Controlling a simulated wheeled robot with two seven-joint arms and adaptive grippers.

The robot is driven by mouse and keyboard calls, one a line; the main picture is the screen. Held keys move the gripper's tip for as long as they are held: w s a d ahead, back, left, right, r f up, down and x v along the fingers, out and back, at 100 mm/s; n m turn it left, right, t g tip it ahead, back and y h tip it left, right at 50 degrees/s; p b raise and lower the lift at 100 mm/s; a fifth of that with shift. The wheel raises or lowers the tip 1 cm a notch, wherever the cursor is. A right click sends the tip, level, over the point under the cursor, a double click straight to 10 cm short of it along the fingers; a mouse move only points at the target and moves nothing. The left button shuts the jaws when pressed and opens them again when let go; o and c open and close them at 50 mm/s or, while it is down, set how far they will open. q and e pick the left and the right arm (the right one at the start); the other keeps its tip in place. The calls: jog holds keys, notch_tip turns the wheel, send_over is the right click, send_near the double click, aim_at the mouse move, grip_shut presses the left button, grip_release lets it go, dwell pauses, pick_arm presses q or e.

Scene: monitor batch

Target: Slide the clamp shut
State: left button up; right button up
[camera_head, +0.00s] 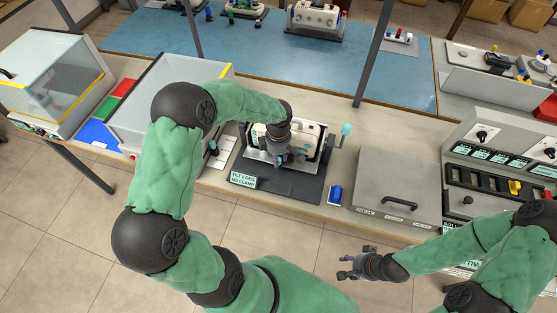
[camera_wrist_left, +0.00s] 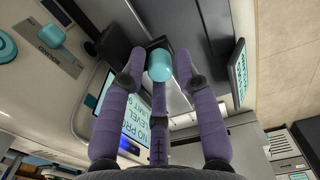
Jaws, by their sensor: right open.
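The clamp fixture (camera_head: 300,135) stands on a dark base plate (camera_head: 305,188) at the middle of the bench, and a sign on the plate reads "TILT 0 DEG NO CLAMP" (camera_head: 243,181). My left gripper (camera_head: 283,160) points down over its front and hides part of it. In the left wrist view a teal knob (camera_wrist_left: 159,65) lies between the tips of my left gripper (camera_wrist_left: 162,78). Small gaps seem to show beside the knob; contact is unclear. Another teal knob (camera_wrist_left: 51,36) sits on a slotted plate at upper left. My right gripper (camera_head: 355,266) is open and empty in front of the bench.
A teal-tipped lever (camera_head: 346,130) rises at the fixture's right. A blue object (camera_head: 334,195) lies by the base plate. A grey box with a handle (camera_head: 395,190) stands at the right, and a clear-walled box (camera_head: 140,105) at the left.

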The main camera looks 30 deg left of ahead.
pick_arm(q)
jog(key=shift+f, duration=0.7)
grip_shut()
jog(key=shift+w, duration=0.1)
jog(key=shift+w+a+b, duration=0.2)
jog(key=shift+w+b, duration=0.2)
jog(key=shift+w, duration=0.3)
jog(key=shift+w+a+b, duration=0.2)
jog(key=shift+w+b, duration=0.15)
jog(key=shift+w, duration=0.35)
grip_release()
notch_tip(320, 180, up, 12)
